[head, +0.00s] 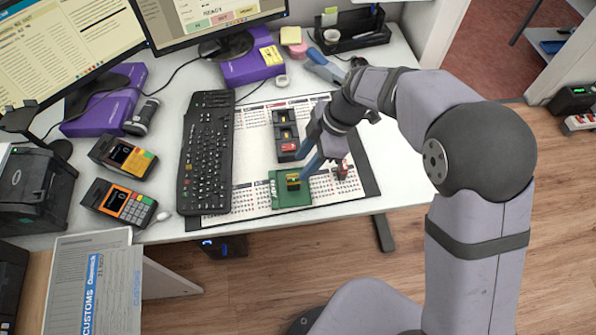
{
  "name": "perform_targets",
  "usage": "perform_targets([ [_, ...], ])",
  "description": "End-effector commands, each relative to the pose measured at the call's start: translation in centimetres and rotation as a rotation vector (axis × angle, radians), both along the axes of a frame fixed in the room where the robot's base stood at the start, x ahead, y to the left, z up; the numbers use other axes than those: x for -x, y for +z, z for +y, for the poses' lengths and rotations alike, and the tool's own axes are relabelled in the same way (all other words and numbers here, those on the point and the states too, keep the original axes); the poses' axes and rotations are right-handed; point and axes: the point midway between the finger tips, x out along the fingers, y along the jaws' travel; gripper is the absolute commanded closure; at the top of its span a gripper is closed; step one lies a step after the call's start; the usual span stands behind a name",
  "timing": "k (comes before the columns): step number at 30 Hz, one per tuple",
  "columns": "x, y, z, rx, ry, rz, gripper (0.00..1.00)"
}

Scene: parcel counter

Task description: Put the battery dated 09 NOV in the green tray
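The green tray (280,202) lies on the printed desk mat near the front edge of the desk. A small dark battery with a yellow top (293,182) is at the tray, within its outline; I cannot tell if it rests on the tray floor. My gripper (305,175) reaches down just right of this battery, with its blue fingers close to it. Whether the fingers grip it or stand apart is unclear. A black holder (286,129) behind the tray holds small batteries, one with a red end (289,147). A small red and dark item (342,169) stands right of my gripper. No date is legible.
Two card terminals (118,203) are further left. Monitors, purple boxes (248,66) and a black desk organizer (350,30) line the back. The mat's front right is mostly clear.

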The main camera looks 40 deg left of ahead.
Motion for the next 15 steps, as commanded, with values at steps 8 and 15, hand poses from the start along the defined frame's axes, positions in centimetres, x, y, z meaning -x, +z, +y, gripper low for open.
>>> perform_targets([
  [8,-1.0,3.1,-0.9,-0.001,-0.001,-0.001,0.64],
  [15,-1.1,3.7,-1.1,0.001,-0.001,0.001,0.64],
])
